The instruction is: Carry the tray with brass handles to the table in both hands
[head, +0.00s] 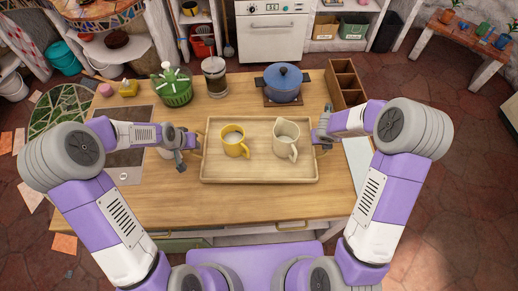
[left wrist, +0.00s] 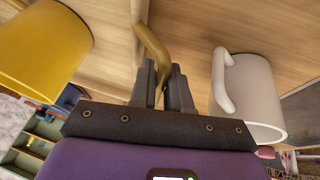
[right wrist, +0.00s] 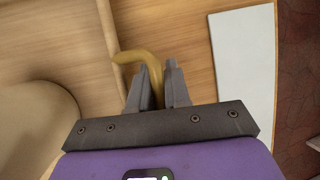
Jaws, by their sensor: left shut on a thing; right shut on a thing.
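The wooden tray (head: 260,176) lies level over the middle of the counter; I cannot tell whether it touches the top. A yellow mug (head: 235,143) and a cream jug-like mug (head: 286,140) stand upright on it. My left gripper (head: 184,160) is at the tray's left end, shut on its brass handle, which shows in the left wrist view (left wrist: 150,42). My right gripper (head: 319,139) is at the right end, shut on the other brass handle, seen in the right wrist view (right wrist: 148,68). A wooden table (head: 462,46) stands far right.
A white mug (left wrist: 250,90) stands beside my left gripper, off the tray. A white board (right wrist: 243,60) lies right of the tray.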

